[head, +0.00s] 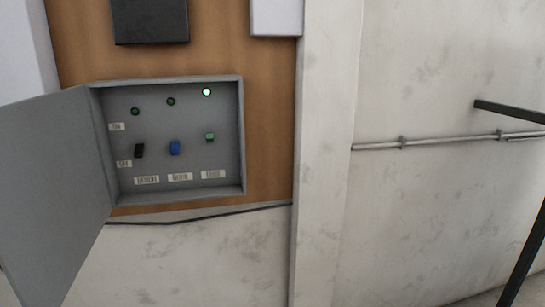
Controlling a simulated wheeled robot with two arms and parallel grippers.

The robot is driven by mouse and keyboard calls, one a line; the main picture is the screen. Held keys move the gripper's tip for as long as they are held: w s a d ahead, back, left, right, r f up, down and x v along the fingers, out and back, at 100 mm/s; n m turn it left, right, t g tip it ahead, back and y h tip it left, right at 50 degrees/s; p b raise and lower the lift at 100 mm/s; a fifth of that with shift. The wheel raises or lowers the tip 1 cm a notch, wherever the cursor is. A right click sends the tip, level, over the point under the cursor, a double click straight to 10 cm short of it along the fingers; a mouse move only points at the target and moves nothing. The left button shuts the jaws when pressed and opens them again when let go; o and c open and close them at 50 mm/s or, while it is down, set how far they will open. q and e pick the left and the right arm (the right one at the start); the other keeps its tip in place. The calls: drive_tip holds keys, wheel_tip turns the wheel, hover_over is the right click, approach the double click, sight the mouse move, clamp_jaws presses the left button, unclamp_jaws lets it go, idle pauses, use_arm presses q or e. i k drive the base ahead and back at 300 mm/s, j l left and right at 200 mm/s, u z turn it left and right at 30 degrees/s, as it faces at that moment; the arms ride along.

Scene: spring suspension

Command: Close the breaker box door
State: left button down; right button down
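The grey breaker box (241,135) is fixed to a brown wooden panel on the wall. Its door (50,195) is hinged on the left side and stands wide open, swung out toward me and to the left. Inside are a black switch (139,150), a blue switch (174,148) and a green switch (210,137), with labels below. Of the lights above them, the right one (207,92) glows bright green; the other two are dim. Neither of my grippers shows in the head view.
A black box (150,20) and a white box (276,16) hang above the breaker box. A pale pillar (323,150) stands to its right. A pipe (430,142) runs along the right wall, with a dark railing (525,250) at the right edge.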

sight(56, 201)
drive_tip(key=j, duration=1.25)
drive_tip(key=i+j, duration=0.1)
drive_tip(key=j, duration=1.15)
drive_tip(key=k+j+z, duration=0.65)
drive_tip(key=k+j, duration=0.05)
drive_tip(key=j, duration=0.05)
